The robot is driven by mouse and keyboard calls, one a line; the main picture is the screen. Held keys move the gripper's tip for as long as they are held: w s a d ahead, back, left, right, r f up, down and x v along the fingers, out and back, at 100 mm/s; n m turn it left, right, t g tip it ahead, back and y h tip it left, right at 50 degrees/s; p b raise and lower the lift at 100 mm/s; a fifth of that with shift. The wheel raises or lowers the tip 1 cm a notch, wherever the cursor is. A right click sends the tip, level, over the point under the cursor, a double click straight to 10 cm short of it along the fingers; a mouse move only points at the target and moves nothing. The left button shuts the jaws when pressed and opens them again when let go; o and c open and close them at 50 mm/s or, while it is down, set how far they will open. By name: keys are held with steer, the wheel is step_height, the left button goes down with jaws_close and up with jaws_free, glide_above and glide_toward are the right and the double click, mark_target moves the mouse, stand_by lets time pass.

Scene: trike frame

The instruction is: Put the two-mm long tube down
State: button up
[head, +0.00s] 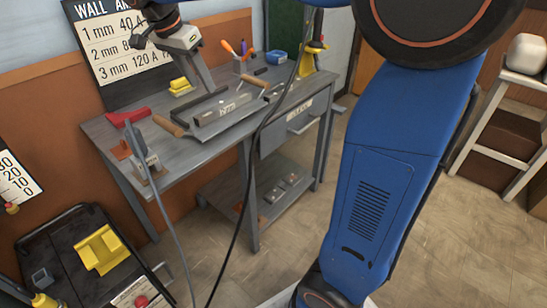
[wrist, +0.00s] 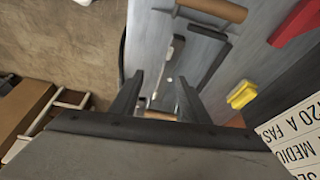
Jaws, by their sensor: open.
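A grey long tube (head: 222,108) with a small pale label on its near side lies on the workbench (head: 125,160), between two wooden handles. I cannot read the label surely as two mm. In the wrist view a pale narrow bar (wrist: 172,62) lies between the handles; I cannot tell whether it is this tube. My gripper (wrist: 160,76) is open, with nothing seen between its fingers, and it is above the bench. It also shows at the top left of the head view (head: 206,86), behind the tube.
A dark angled bar (head: 196,103) lies behind the tube. A red tool (head: 128,116), yellow blocks (head: 181,86) and a cup of tools (head: 240,64) stand on the bench. A dark cable hangs across the bench front. A black cart (head: 65,250) stands at the lower left.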

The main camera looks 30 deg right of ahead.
steer(key=s+d+f+n+t+y, duration=0.1)
steer(key=s+d+f+n, duration=0.2)
steer(key=s, duration=0.6)
steer(key=s+d+f+n+t+y, duration=0.1)
steer(key=s+d+f+n, duration=0.2)
steer(key=s+f+n, duration=0.2)
steer(key=s+d+f+n+t+y, duration=0.1)
steer(key=s+f+n, duration=0.4)
steer(key=s, duration=0.9)
steer(key=shift+d+f+y, duration=0.5)
steer(key=shift+d+f, duration=0.5)
steer(key=shift+f, duration=0.5)
steer(key=shift+s, duration=0.1)
